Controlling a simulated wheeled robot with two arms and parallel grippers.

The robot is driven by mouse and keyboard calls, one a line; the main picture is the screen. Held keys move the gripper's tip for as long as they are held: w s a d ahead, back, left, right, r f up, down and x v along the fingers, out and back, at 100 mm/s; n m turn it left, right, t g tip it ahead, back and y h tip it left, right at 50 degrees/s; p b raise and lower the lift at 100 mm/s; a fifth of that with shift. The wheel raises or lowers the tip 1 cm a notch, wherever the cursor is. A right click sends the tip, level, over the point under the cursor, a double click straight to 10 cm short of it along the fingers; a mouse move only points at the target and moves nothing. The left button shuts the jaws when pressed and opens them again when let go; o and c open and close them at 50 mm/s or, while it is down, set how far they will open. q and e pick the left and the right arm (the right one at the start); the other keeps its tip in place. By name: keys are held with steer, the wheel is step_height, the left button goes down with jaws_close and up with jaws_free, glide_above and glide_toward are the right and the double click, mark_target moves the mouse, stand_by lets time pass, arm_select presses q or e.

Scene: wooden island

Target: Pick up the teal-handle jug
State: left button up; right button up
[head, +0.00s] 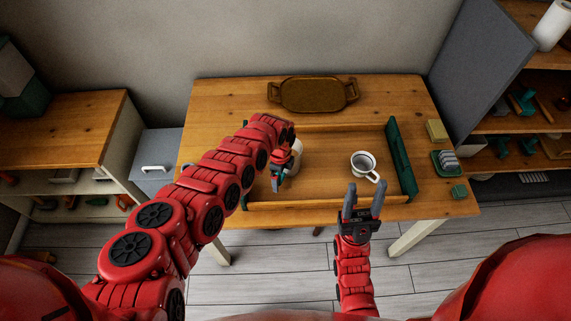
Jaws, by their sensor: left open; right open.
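A white vessel (298,147), mostly hidden behind my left gripper, stands in the left part of the wooden tray. It may be the jug; a bit of teal shows beside the gripper, but I cannot tell whether it is its handle. My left gripper (279,182) is at this vessel, pointing down; its fingers are small and partly hidden, and I cannot tell whether they touch it. A white cup (362,161) with a white handle stands in the right part of the tray. My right gripper (363,188) is open and empty, just in front of the cup.
The large tray (335,128) has green ends (400,160) and low wooden sides. A brown oval tray (313,94) lies at the back of the island. A yellow block (437,131), a green dish (446,162) and a green block (459,191) line the right edge. Shelves stand on both sides.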

arm_select(q)
jaws_close()
stand_by(0.3)
steer(key=shift+r, duration=0.2)
steer(key=shift+w+r, duration=0.15)
steer(key=shift+r, duration=1.8)
steer(key=shift+r+b, duration=0.5)
steer(key=shift+r, duration=2.35)
